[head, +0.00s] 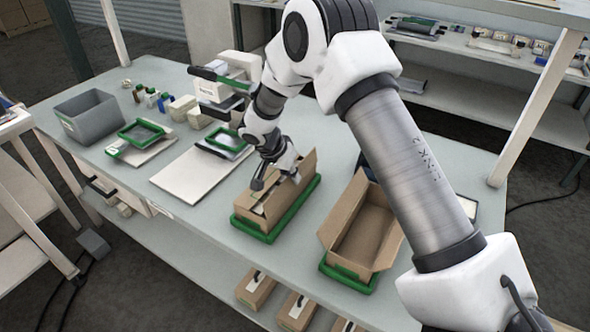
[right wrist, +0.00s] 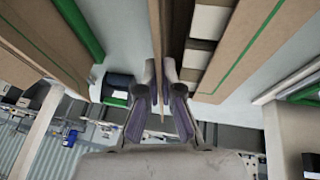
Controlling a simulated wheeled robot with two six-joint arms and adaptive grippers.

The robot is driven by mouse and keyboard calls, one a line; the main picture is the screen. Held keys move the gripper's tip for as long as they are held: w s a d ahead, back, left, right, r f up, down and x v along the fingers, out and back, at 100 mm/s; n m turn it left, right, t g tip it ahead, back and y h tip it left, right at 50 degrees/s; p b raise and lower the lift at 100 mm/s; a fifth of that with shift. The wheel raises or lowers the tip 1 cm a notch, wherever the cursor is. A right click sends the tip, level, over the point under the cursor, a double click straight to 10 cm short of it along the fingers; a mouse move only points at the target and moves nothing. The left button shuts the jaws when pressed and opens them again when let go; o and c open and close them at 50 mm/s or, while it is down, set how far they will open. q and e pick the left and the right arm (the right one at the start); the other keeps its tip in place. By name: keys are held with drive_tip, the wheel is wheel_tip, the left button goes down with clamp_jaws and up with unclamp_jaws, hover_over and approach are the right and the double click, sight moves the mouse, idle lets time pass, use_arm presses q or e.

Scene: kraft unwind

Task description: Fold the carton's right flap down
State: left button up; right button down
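The carton (head: 247,208) stands in a green tray (head: 250,233) near the middle of the table, with pale items inside. Its right flap (head: 309,166) stands upright. My right gripper (head: 277,181) is down at the carton's top, its fingers apart. In the right wrist view, a thin upright cardboard panel (right wrist: 160,40) runs between the fingertips (right wrist: 160,75), close to both; I cannot tell whether they touch it. White items (right wrist: 208,20) show beside that panel. My right wrist hides part of the carton's far side. My left gripper is not in view.
A second open, empty carton (head: 365,232) stands in a green tray to the right, close by. A white board (head: 190,177), a grey bin (head: 90,117) and small boxes lie to the left. More cartons (head: 297,310) sit on the lower shelf.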

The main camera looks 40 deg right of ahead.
drive_tip(key=shift+w+a+f+n+g+h, duration=0.2)
drive_tip(key=shift+w+g+h, duration=0.15)
drive_tip(key=shift+g, duration=0.4)
drive_tip(key=shift+w+a+f+n+g+h, duration=0.1)
drive_tip(key=shift+w+n+g+h, duration=0.2)
drive_tip(key=shift+g, duration=0.45)
drive_tip(key=shift+r, duration=0.1)
drive_tip(key=c, duration=1.4)
unclamp_jaws()
drive_tip(key=shift+o, duration=0.2)
drive_tip(key=v, duration=1.2)
drive_tip(key=shift+w, duration=0.2)
